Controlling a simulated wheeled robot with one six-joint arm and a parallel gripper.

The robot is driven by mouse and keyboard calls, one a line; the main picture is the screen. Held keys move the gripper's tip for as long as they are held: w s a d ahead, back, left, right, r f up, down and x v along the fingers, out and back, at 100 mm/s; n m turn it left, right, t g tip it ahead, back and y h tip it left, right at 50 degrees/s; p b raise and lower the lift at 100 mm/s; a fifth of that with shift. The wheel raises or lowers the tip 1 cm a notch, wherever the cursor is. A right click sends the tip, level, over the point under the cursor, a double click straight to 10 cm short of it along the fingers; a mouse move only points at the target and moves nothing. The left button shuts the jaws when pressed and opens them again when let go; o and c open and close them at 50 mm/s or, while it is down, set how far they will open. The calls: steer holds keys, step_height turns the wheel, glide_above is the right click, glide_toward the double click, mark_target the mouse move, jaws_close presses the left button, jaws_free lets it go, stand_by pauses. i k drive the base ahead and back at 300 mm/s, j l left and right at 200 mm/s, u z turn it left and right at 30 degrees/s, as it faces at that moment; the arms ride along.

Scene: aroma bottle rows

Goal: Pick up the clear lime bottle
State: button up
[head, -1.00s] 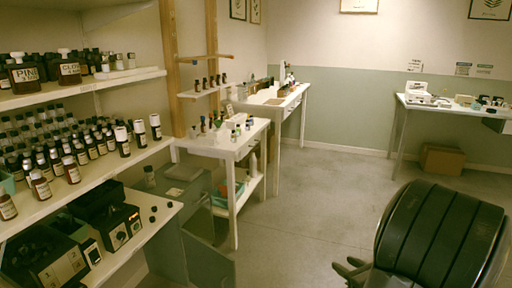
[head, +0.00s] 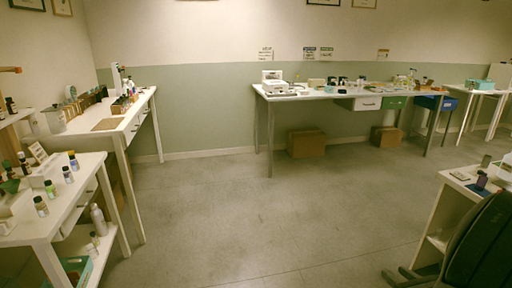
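I cannot make out for sure which bottle is the clear lime bottle. Several small bottles stand upright on the near left white table, among them a bottle with a greenish label (head: 50,189), a bottle with a pale label (head: 41,206) in front of it, and two dark-topped bottles farther back, one (head: 68,175) nearer and one (head: 73,161) beyond it. The labels are too small to read. My gripper is not in view.
The near left table (head: 28,232) has a lower shelf with a pale bottle (head: 98,220). A second white table (head: 140,102) stands behind it. A long table (head: 330,94) lines the back wall. A dark chair (head: 482,245) stands at right. The middle floor is clear.

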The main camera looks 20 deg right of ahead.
mark_target(50, 190)
steer(key=i+u, duration=0.25)
steer(key=i, duration=0.15)
steer(key=i+l+u, duration=0.25)
steer(key=i, duration=0.2)
steer(key=i+l+u, duration=0.1)
steer(key=i+u, duration=0.15)
steer(key=i, duration=0.15)
steer(key=i+j+u, duration=0.2)
steer(key=u, duration=0.25)
steer(key=i+u, duration=0.7)
steer(key=u, duration=0.15)
steer(key=i+l+u, duration=0.15)
steer(key=i+u, duration=0.15)
steer(key=u, duration=0.15)
steer(key=i+l+u, duration=0.2)
steer(key=i+j, duration=0.1)
